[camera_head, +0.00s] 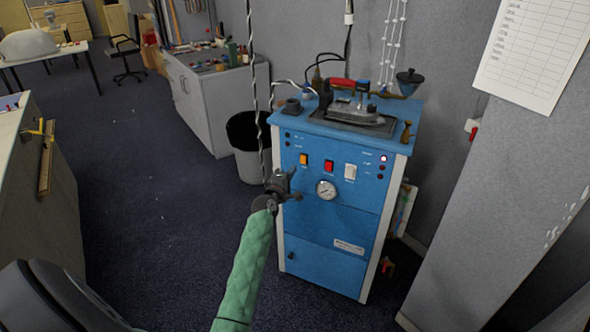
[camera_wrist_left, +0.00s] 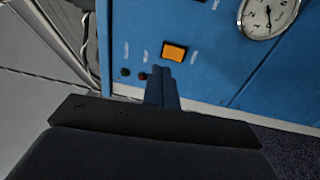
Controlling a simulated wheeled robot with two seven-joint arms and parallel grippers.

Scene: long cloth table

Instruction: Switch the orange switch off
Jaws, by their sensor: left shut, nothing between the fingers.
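The orange switch (camera_head: 304,159) is a small square rocker on the front panel of a blue steam cabinet (camera_head: 335,228), left of a red switch (camera_head: 328,166) and a white switch (camera_head: 350,172). My left gripper (camera_head: 290,174) is at the cabinet front, just below and left of the orange switch. In the left wrist view the fingers (camera_wrist_left: 164,73) are shut and empty, with their tips just below the orange switch (camera_wrist_left: 174,52). I cannot tell whether they touch the panel, or which way the rocker is set. My right gripper is not in view.
An iron (camera_head: 355,108) stands on the cabinet top. A pressure gauge (camera_head: 326,190) sits below the switches. A twisted cord (camera_head: 257,90) hangs left of the cabinet, before a dark bin (camera_head: 243,140). Open floor lies left.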

